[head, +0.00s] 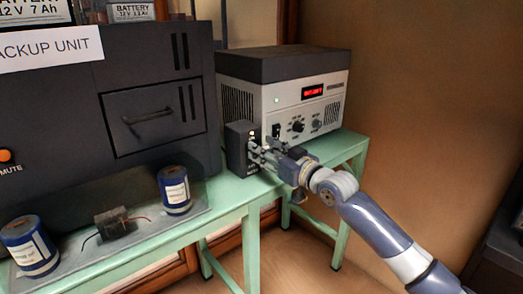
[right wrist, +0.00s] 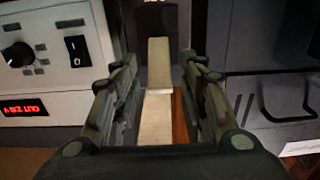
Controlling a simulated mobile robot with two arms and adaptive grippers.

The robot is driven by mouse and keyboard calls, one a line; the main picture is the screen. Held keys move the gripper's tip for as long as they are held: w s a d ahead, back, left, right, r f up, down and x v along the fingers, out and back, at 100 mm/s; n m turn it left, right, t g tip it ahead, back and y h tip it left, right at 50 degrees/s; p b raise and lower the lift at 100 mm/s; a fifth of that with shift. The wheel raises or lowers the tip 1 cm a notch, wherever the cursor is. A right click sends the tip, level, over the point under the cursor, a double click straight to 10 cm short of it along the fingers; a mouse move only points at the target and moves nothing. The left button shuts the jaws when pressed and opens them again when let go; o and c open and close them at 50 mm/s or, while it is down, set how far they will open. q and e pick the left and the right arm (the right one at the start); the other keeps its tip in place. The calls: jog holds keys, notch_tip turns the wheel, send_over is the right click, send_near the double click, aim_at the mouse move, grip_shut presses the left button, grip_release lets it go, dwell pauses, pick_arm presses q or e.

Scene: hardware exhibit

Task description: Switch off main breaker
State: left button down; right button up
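The breaker appears to be the dark upright box (head: 238,148) with small pale markings, between the large dark cabinet and the power supply. It also shows in the right wrist view as a dark face (right wrist: 190,28). A pale beige lever-like piece (right wrist: 159,62) stands in front of that face. My right gripper (head: 258,153) is at the front of the box in the head view and covers part of it. In the right wrist view my right gripper (right wrist: 160,78) is open, with one finger on each side of the lever and visible gaps. My left gripper is out of view.
The power supply (head: 270,125) has a red display, knobs and a rocker switch (right wrist: 77,50). The dark backup unit (head: 60,140) stands left. Cylinders (head: 174,190) (head: 30,246) and a small wired block (head: 115,222) sit on a tray on the green table (head: 222,200).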

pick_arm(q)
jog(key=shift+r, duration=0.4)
pick_arm(e)
jog(key=shift+x, duration=0.8)
jog(key=shift+c, duration=0.2)
grip_shut()
jog(key=shift+f, duration=0.1)
